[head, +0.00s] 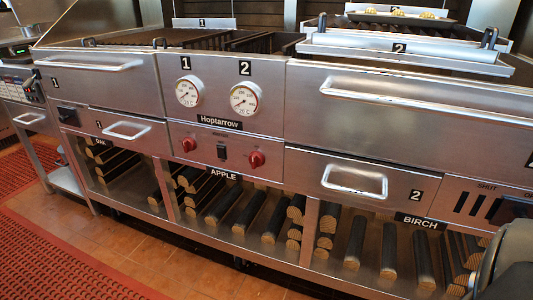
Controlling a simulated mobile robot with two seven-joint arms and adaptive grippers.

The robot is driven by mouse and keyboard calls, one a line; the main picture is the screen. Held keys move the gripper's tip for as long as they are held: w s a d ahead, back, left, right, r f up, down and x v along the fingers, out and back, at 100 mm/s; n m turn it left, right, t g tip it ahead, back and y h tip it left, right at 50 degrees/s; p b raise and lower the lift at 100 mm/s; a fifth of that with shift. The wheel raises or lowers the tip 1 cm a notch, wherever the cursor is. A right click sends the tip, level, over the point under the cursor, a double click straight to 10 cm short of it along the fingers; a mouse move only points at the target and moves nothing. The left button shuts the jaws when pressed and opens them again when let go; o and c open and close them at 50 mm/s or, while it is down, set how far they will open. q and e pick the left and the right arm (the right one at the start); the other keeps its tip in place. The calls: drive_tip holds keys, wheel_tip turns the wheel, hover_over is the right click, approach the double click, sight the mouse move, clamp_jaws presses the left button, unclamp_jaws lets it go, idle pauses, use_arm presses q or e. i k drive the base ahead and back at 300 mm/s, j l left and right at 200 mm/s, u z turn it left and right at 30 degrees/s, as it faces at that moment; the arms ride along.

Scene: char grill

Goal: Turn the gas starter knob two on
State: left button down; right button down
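Two red knobs sit low on the steel centre panel (218,130) of the grill. The right red knob (256,159) is on the side of the gauge marked 2 (244,98). The left red knob (188,145) is on the side of the gauge marked 1 (188,92). A dark switch (222,152) lies between the knobs. The knobs' exact turn angle is too small to read. Nothing touches them. A dark grey rounded part of mine shows at the lower right edge, but no gripper fingers are in view.
Drawers with bar handles flank the panel, including drawer 2 (360,185) to the right. Open bays with logs lie below. A slotted SHUT panel (480,203) is at the far right. A tray with food (400,15) stands at the back.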

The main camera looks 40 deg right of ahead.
sight(255, 158)
drive_tip(key=l+z, duration=0.15)
drive_tip(key=z, duration=0.8)
